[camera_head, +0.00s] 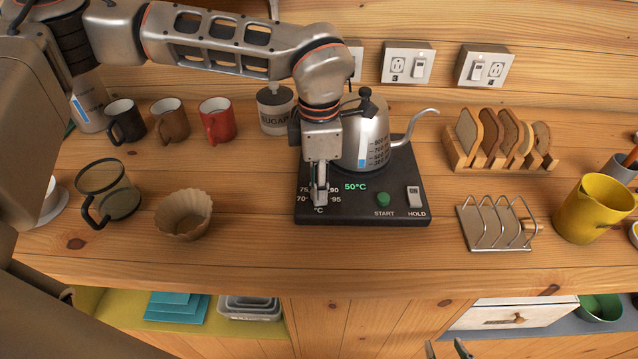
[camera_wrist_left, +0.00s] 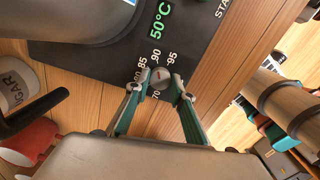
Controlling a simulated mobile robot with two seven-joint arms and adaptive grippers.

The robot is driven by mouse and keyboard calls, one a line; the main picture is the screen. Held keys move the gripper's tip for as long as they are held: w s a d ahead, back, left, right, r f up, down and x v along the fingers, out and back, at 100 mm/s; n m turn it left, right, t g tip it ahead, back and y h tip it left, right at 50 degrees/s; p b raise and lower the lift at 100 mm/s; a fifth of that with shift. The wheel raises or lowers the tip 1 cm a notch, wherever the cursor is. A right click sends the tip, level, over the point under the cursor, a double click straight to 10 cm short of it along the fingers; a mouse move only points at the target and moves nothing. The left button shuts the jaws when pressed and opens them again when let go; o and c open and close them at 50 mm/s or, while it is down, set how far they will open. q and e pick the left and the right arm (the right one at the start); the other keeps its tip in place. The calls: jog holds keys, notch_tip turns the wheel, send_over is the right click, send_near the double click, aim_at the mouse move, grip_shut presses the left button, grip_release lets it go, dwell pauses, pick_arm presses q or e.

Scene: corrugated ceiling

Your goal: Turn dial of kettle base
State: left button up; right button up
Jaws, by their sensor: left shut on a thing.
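The black kettle base (camera_head: 350,213) sits on the wooden counter, with a grey kettle (camera_head: 362,140) standing on it. Its display reads 50°C. The small dial (camera_wrist_left: 161,79) is at the base's front left, with numbers such as 85, 90 and 95 around it. My left gripper (camera_head: 319,190) points down over it. In the left wrist view its two fingers are shut on the dial, one on each side. In the head view the gripper mostly hides the dial. My right gripper (camera_head: 447,349) shows only its fingertips at the bottom edge, apart, with nothing seen between them.
The base also has a green start button (camera_head: 384,199) and a hold switch (camera_head: 413,196). A sugar jar (camera_head: 276,110) stands behind left. A wire rack (camera_head: 495,226) and a bread holder (camera_head: 500,150) are to the right. A paper filter (camera_head: 184,214) lies left; counter between is clear.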

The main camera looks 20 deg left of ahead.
pick_arm(q)
jog(key=o, duration=1.1)
notch_tip(320, 180, up, 12)
